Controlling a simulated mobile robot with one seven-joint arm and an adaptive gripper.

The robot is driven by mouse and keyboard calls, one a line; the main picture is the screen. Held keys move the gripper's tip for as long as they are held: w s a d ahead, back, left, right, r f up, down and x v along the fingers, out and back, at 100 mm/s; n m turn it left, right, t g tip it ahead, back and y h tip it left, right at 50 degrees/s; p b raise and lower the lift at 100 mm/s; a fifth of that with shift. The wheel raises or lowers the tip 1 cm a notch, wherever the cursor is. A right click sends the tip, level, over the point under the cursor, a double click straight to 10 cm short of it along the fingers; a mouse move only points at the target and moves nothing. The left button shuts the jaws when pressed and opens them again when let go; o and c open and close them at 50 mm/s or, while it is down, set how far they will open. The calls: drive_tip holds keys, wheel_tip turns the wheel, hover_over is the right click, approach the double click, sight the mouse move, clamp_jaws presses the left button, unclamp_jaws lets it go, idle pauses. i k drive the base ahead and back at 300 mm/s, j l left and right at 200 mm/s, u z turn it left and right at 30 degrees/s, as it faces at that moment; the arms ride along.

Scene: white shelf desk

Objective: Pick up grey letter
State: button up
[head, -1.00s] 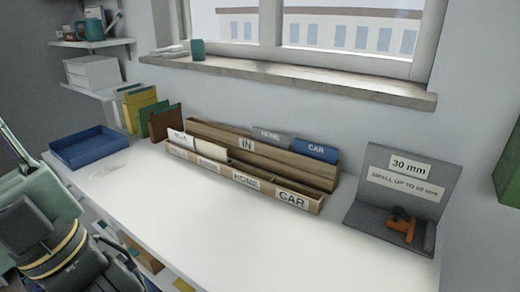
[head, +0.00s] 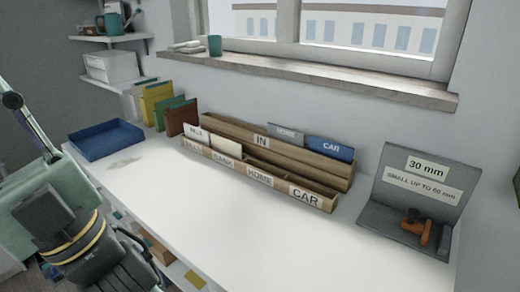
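The grey letter (head: 287,132), marked HOME, stands upright in the back row of the wooden sorter (head: 229,131), the row labelled IN. Its lower part is hidden behind the wood. A blue letter (head: 331,149) marked CAR stands to its right in the same row. Two pale letters, one (head: 196,135) marked BILLS and one cream (head: 226,147), stand in the front row on the left. My arm is at the lower left, well apart from the sorter. My gripper (head: 132,272) shows only partly at the bottom edge, dark and unclear; I cannot tell its finger state.
A blue tray (head: 105,139) lies at the desk's left end, with coloured folders (head: 182,118) beside it. A grey stand (head: 412,195) with an orange and black tool (head: 417,226) is at the right. The white desk (head: 215,210) is clear in front of the sorter.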

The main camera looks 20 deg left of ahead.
sight(292, 138)
drive_tip(key=k+j, duration=0.1)
drive_tip(key=j, duration=0.4)
drive_tip(key=j+z, duration=0.1)
drive_tip(key=j, duration=0.35)
drive_tip(key=k+j, duration=0.15)
drive_tip(key=j, duration=0.35)
drive_tip(key=k+j+z, duration=0.1)
drive_tip(key=j, duration=0.35)
drive_tip(key=k+j, duration=0.1)
drive_tip(key=j, duration=0.4)
drive_tip(key=i+j, duration=0.1)
drive_tip(key=i, duration=1.4)
drive_tip(key=l+z, duration=0.05)
